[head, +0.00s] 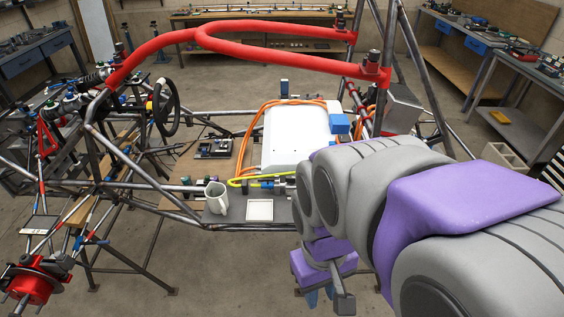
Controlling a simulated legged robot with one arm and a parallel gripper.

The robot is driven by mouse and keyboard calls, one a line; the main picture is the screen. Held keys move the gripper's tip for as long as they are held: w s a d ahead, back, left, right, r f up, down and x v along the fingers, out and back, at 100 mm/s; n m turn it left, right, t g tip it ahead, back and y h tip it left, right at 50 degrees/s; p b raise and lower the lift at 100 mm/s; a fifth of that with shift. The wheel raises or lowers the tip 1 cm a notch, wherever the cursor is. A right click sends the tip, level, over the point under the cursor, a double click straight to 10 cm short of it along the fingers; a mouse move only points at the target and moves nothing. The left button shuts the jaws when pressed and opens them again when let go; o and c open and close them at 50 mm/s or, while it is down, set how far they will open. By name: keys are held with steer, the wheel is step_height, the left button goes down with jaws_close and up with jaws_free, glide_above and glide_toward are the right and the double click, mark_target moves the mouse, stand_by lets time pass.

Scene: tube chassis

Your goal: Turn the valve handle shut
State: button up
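The tube chassis (160,183) stands in the middle of the head view. A yellow hose or line (262,177) runs along its near side, beside small blue and metal fittings (195,186). I cannot make out a valve handle for certain; it may be among these fittings or behind my arm. My grey and purple arm comes in from the right. My gripper (338,288) points down in front of the chassis's near side, low in the picture. It appears apart from the fittings. Its jaws are small and partly hidden, so their opening is unclear.
A white mug (216,198) and a square white tray (260,210) sit on the chassis's near panel. A white box (288,140) with orange cables lies behind. Red bars (230,35) arch over the chassis. Workbenches line the walls. Floor in front is clear.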

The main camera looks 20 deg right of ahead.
steer(key=shift+o, duration=0.9)
steer(key=w+d+r+n, duration=0.2)
steer(key=w+r, duration=0.2)
steer(key=w, duration=0.9)
steer(key=shift+d+r, duration=0.15)
steer(key=n+t+p, duration=0.1)
steer(key=n+t, duration=0.1)
steer(key=n, duration=0.9)
glide_above(291, 177)
step_height(291, 177, down, 6)
step_height(291, 177, down, 17)
steer(key=b, duration=0.3)
steer(key=shift+c, duration=0.2)
jaws_close()
